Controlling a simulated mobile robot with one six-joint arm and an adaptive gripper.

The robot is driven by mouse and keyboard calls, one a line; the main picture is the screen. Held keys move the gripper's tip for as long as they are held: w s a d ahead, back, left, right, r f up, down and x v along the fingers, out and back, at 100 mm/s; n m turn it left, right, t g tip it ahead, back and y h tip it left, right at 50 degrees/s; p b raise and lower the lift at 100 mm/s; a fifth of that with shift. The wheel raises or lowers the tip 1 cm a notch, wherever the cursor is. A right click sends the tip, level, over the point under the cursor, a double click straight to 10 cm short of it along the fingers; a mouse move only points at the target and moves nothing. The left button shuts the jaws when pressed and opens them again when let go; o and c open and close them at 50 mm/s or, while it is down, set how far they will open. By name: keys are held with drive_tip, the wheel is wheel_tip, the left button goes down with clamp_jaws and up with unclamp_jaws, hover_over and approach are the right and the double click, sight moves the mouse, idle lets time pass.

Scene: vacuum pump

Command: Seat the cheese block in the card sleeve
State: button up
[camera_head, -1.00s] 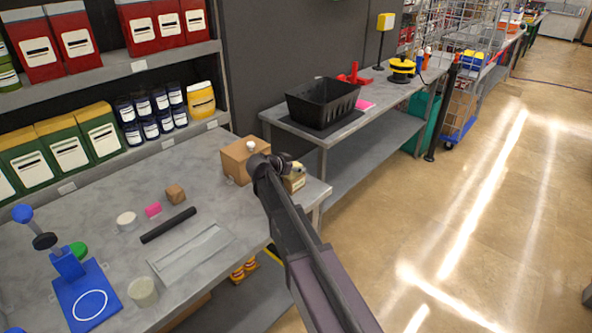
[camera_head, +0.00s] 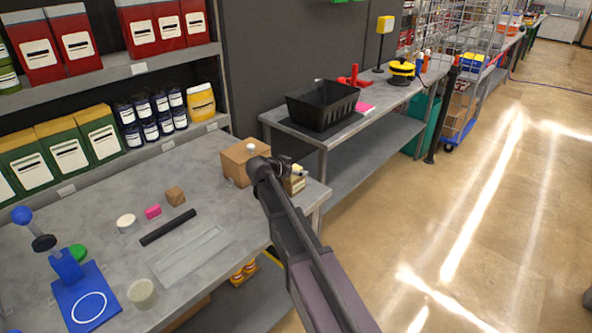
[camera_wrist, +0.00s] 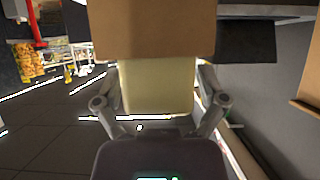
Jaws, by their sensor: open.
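The cheese block is a pale yellow block (camera_wrist: 158,85) between my gripper's two fingers (camera_wrist: 160,108) in the wrist view. My gripper is open, with one finger on each side of the block; whether either touches it I cannot tell. A plain brown card surface (camera_wrist: 155,30), apparently the card sleeve, covers the block's upper end in that view. How deep the block sits in it is hidden. In the head view my gripper (camera_head: 274,166) is at the right end of the grey bench, with the pale block (camera_head: 299,171) just right of it, partly hidden.
A cardboard box (camera_head: 240,165) with a white knob stands close left of my gripper on the grey bench (camera_head: 215,185). A black bar (camera_head: 168,227) and a small brown block (camera_head: 175,196) lie further left. A black crate (camera_head: 322,105) stands on the bench behind.

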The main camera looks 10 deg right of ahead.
drive_tip(key=shift+r, duration=0.15)
drive_tip(key=shift+s+a+r, duration=0.1)
drive_tip(key=shift+a+r, duration=0.05)
drive_tip(key=p+v, duration=0.6)
drive_tip(key=v, duration=0.5)
drive_tip(key=shift+s+a, duration=0.15)
drive_tip(key=shift+a, duration=0.1)
drive_tip(key=s+d+f+n+g+y, duration=0.2)
drive_tip(key=s+f+n+y, duration=0.1)
drive_tip(key=s, duration=0.5)
drive_tip(key=s+d+f+n+g+y, duration=0.2)
drive_tip(key=s+d+f+n+y, duration=0.1)
drive_tip(key=s, duration=0.5)
drive_tip(key=s+d+f+n+g+y, duration=0.2)
drive_tip(key=s+f+n+g+y, duration=0.1)
drive_tip(key=s, duration=0.4)
drive_tip(key=shift+s+d+f+n+y, duration=0.3)
drive_tip(key=shift+s+n+y, duration=0.1)
drive_tip(key=shift+n, duration=0.5)
